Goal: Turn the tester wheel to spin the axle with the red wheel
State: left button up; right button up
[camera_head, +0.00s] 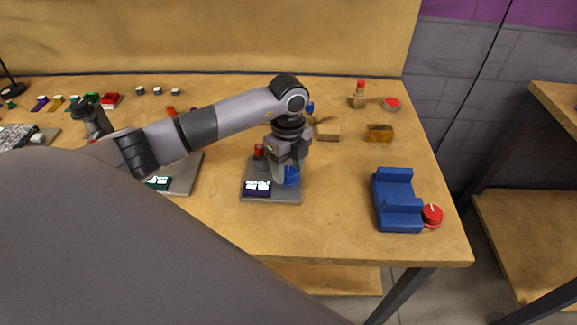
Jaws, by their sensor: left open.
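A blue block-shaped body (397,203) sits at the right of the table. A red wheel (432,215) is at its right side; whether an axle joins them cannot be told. A grey board (282,195) with a dark label lies at mid-table. It bears a red-topped post (259,152) at its back left and a blue round piece (291,177) at its right. My left gripper (287,173) points down, open, over the blue piece and partly hides it. I cannot tell if they touch. I cannot tell which part is the tester wheel. My right gripper is not in view.
Behind the board lie a small wooden block (329,132), an amber block (379,133), a red-capped bottle (359,95) and a red round dish (391,103). Another board (186,177) lies to the left, partly behind my arm. Table is clear between the grey board and blue body.

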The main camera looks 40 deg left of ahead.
pick_arm(q)
jog(key=shift+f, duration=0.25)
jog(key=c, duration=0.8)
jog(key=shift+m, duration=0.3)
